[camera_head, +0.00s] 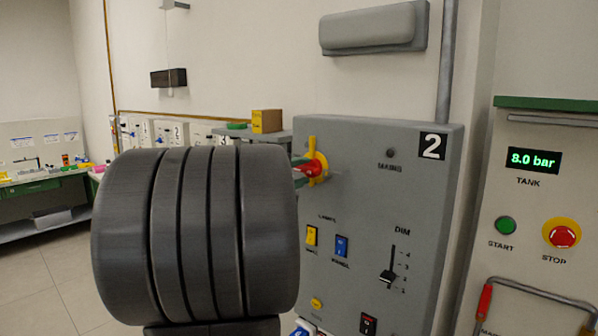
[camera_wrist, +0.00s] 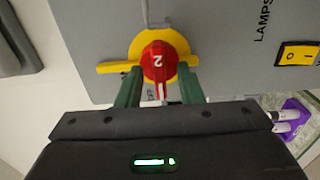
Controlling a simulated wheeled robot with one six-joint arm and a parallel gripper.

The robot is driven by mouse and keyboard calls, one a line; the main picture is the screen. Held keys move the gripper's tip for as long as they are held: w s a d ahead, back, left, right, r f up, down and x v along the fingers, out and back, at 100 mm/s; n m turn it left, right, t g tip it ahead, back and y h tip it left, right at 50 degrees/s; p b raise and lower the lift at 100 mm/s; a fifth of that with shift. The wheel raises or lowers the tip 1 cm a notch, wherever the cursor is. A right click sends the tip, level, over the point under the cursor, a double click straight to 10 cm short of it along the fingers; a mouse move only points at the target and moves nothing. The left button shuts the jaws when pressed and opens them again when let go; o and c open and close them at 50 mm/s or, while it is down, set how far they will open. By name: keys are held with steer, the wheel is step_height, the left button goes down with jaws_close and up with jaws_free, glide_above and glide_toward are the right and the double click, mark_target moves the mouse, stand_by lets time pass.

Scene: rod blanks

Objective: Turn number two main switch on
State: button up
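In the head view the red knob (camera_head: 314,168) is at the upper left of the grey panel (camera_head: 345,140) labelled 2. Its white-lined grip runs towards the bottom of the wrist view, between the green fingers of my gripper (camera_wrist: 159,92). The fingers stand on either side of the grip, with a gap showing, so it looks open. The MAINS lamp (camera_head: 390,153) looks dark. My arm hides most of the gripper in the head view.
The panel also has a yellow lamp switch (camera_head: 311,236), a blue one (camera_head: 341,246) and a DIM slider (camera_head: 388,277). To the right is a tank panel with an 8.0 bar display (camera_head: 533,160), a green START button (camera_head: 505,226) and a red STOP button (camera_head: 562,234).

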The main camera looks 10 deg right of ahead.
jaws_close()
steer(key=shift+f+m+b, duration=0.25)
steer(key=shift+m+b, duration=0.05)
steer(key=shift+b, duration=0.75)
steer(key=m+b, duration=1.7)
steer(key=b, duration=0.9)
steer(key=shift+r, duration=0.1)
steer(key=shift+m+b, duration=0.3)
